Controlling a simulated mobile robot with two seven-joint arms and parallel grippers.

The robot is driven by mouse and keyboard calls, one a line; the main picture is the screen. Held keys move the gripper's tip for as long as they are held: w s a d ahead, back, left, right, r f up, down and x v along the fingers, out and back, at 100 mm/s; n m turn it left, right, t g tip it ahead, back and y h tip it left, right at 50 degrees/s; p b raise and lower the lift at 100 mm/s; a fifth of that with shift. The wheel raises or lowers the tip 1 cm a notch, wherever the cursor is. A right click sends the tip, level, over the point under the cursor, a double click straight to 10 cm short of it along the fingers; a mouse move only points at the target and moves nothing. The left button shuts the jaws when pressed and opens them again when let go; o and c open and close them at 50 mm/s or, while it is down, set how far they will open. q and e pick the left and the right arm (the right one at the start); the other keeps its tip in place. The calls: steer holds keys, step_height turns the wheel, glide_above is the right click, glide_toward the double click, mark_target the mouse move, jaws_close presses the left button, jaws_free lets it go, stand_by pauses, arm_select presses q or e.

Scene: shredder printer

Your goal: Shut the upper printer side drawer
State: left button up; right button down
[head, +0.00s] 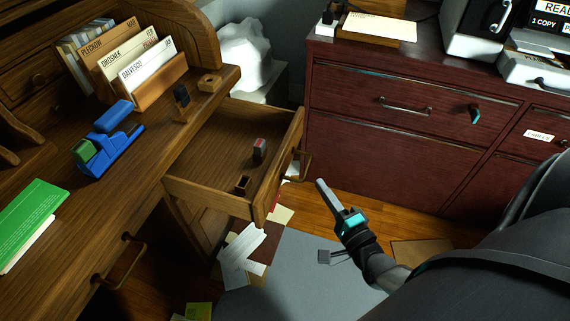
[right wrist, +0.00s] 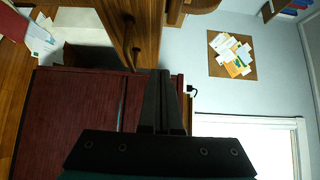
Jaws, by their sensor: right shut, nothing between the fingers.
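The wooden desk drawer (head: 215,150) on the side toward the printer cabinet stands pulled out. Its front panel (head: 286,160) has a metal handle (head: 302,167). A small red-topped item and a small wooden box lie inside it. My right gripper (head: 320,184) is shut and empty, just right of the drawer front, with a small apparent gap to the handle. In the right wrist view, my shut fingers (right wrist: 162,75) point toward a wooden panel with a handle (right wrist: 132,42); whether they touch is unclear. My left gripper is out of view.
The dark red cabinet (head: 400,150) stands behind and right, with the printer (head: 490,30) at its top right. Papers (head: 240,255) lie below the drawer.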

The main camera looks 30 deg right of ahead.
steer(key=b, duration=0.2)
glide_toward(284, 152)
steer(key=w+d, duration=0.3)
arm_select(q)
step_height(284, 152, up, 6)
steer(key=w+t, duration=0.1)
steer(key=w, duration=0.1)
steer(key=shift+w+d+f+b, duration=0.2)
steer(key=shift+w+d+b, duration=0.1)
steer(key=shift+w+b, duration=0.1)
arm_select(e)
steer(key=shift+w+a+r, duration=0.1)
steer(key=shift+w+a, duration=1.05)
steer(key=shift+w, duration=0.3)
steer(key=shift+w, duration=0.1)
